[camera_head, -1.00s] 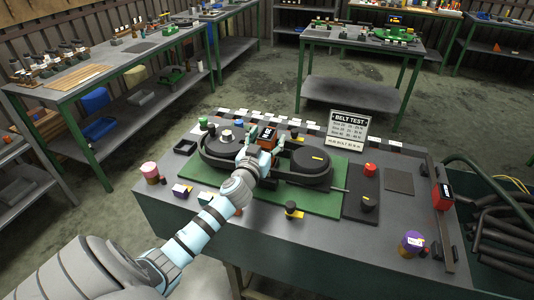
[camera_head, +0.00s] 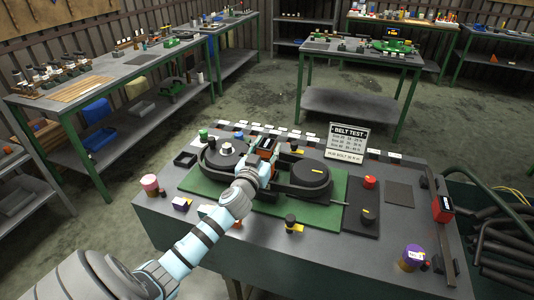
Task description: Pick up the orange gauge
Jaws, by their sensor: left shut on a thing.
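The orange gauge (camera_head: 265,144), a small block with a dark face, is at the middle of the belt rig, between its two round pulleys. My left gripper (camera_head: 262,157) reaches in from the front left and is shut on the gauge. The gripper hides the gauge's lower part, so I cannot tell whether it touches the rig. My right gripper is not in view.
The rig has a left pulley (camera_head: 222,154) and a right pulley (camera_head: 305,174) on a green mat (camera_head: 325,208). A "BELT TEST" sign (camera_head: 347,142) stands behind. A red device (camera_head: 443,207) sits at the right. Small pots and blocks stand along the front edge.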

